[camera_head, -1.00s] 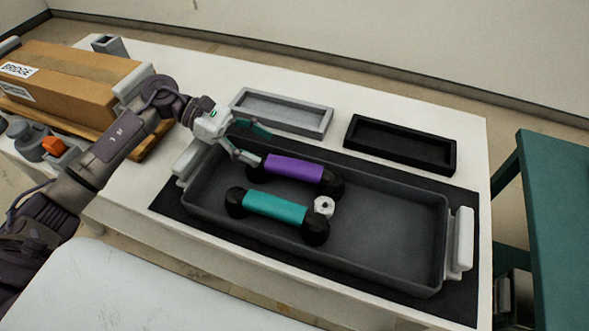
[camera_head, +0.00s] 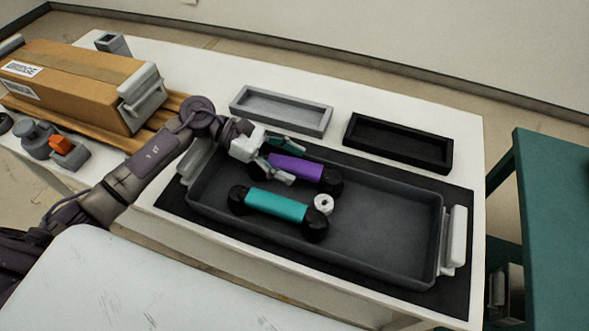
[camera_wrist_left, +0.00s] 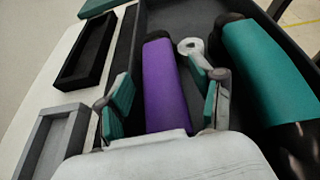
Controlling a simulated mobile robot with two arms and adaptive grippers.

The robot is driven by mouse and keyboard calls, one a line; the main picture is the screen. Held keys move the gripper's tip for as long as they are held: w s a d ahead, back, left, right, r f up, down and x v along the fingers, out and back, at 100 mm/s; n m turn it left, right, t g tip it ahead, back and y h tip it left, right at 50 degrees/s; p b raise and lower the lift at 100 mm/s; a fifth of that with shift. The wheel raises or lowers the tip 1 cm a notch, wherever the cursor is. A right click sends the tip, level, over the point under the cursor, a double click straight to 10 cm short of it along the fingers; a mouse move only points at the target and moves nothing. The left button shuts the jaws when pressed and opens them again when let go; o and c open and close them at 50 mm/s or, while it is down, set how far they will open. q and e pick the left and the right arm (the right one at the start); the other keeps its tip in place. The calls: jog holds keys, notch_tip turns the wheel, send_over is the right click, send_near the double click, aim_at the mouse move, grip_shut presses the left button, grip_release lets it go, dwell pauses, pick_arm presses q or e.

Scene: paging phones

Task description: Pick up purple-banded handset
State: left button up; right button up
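The purple-banded handset (camera_head: 296,167) lies in the dark grey tray (camera_head: 390,225), black at its ends with a purple grip. My left gripper (camera_head: 287,162) is open at the handset's left part. In the left wrist view the purple band (camera_wrist_left: 165,90) runs between the two teal-padded fingers (camera_wrist_left: 165,100), with a gap on each side. The handset's near end is hidden behind the gripper's white body. A teal-banded handset (camera_head: 276,205) lies in the same tray, nearer the front, and shows at the right of the wrist view (camera_wrist_left: 265,70). My right gripper is not in view.
A white ring-like piece (camera_head: 323,203) lies beside the teal handset's right end. Behind the tray stand an empty grey tray (camera_head: 282,124) and an empty black tray (camera_head: 399,156). A cardboard box (camera_head: 70,85) is at the left. The tray's right half is clear.

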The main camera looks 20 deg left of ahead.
pick_arm(q)
grip_shut()
jog(key=shift+r, duration=0.2)
